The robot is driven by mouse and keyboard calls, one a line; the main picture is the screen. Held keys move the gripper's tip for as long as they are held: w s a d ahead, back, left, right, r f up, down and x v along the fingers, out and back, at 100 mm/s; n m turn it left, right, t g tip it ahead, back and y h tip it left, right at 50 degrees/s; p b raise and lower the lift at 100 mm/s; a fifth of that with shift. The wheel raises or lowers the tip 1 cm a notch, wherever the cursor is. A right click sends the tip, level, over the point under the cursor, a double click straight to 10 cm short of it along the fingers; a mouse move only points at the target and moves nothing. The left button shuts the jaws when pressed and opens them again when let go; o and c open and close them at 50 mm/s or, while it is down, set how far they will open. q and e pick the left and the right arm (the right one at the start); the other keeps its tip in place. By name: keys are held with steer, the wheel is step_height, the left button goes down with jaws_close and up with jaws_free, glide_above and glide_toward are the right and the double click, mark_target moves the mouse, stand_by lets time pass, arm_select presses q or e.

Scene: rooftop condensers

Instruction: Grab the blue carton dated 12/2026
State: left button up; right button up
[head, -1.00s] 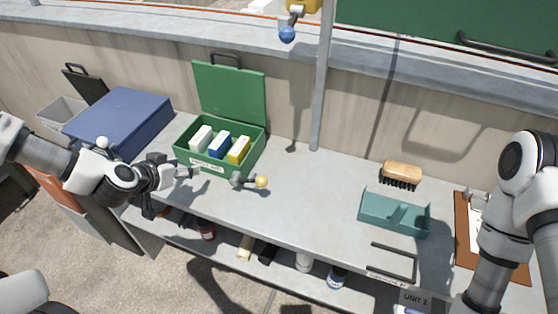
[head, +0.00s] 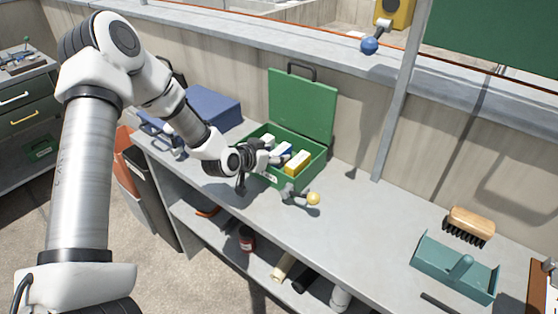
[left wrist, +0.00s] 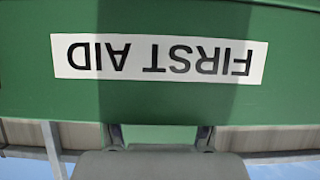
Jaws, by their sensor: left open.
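The blue carton (head: 286,149) stands in the open green first-aid box (head: 312,170), between a white carton (head: 267,140) and a yellow carton (head: 298,162). No date is readable on it. My left gripper (head: 277,159) is open at the front side of the box, its fingers near the blue carton and partly covering it. I cannot tell whether they touch it. The left wrist view shows a green panel (left wrist: 30,60) with an upside-down FIRST AID label (left wrist: 160,59); no carton shows there. My right gripper is out of view.
The raised green lid (head: 300,105) stands behind the cartons. A grey fitting with a yellow ball (head: 313,198) sits close in front of the box. A blue case (head: 212,108) lies to the left. A brush (head: 470,224) and teal tray (head: 455,275) stand right.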

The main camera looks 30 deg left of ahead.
arm_select(q)
steer(key=shift+w+d+f, duration=0.15)
steer(key=shift+w+d, duration=0.05)
steer(key=shift+w, duration=0.2)
steer(key=shift+s+a, duration=0.1)
steer(key=shift+s, duration=0.05)
steer(key=c, duration=0.6)
jaws_close()
